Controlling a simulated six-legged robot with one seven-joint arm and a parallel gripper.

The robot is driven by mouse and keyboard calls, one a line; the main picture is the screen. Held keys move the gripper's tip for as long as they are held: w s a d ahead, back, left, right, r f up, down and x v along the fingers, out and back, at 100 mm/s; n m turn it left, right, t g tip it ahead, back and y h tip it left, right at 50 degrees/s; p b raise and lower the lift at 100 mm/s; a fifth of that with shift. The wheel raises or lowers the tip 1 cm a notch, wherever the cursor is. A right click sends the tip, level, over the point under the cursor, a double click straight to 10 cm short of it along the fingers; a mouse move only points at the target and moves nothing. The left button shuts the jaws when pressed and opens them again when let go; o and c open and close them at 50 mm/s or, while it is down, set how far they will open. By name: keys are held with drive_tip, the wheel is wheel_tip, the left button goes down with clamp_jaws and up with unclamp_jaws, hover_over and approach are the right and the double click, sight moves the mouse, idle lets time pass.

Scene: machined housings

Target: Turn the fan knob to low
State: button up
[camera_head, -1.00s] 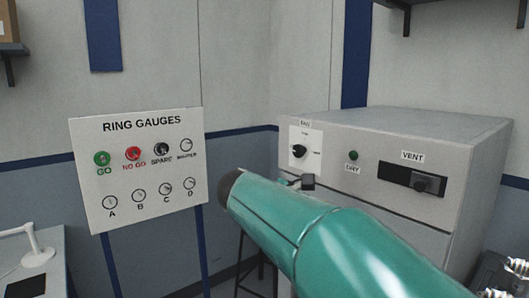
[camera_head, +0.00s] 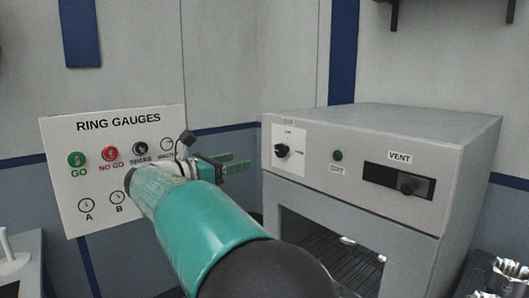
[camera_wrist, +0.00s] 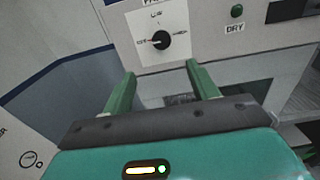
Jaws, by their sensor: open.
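The fan knob (camera_head: 282,151) is a small black knob on a white plate (camera_head: 289,168) at the left of the grey cabinet's front. In the wrist view the knob (camera_wrist: 154,41) has small labels to its left, above and right. A pale mark on it seems to point left, but it is blurred. My gripper (camera_head: 238,163) is left of the knob in the head view, its green fingers apart and empty. In the wrist view my gripper (camera_wrist: 160,73) has its fingertips below the knob, not touching it.
The grey cabinet (camera_head: 470,150) also carries a green DRY button (camera_head: 338,155) and a VENT slider (camera_head: 408,185). Its open bay with a rack (camera_head: 340,250) lies below. A RING GAUGES board (camera_head: 65,150) stands left, partly behind my arm. Open space lies before the plate.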

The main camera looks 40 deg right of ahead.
sight(279, 151)
drive_tip(key=d, duration=1.4)
drive_tip(key=c, duration=1)
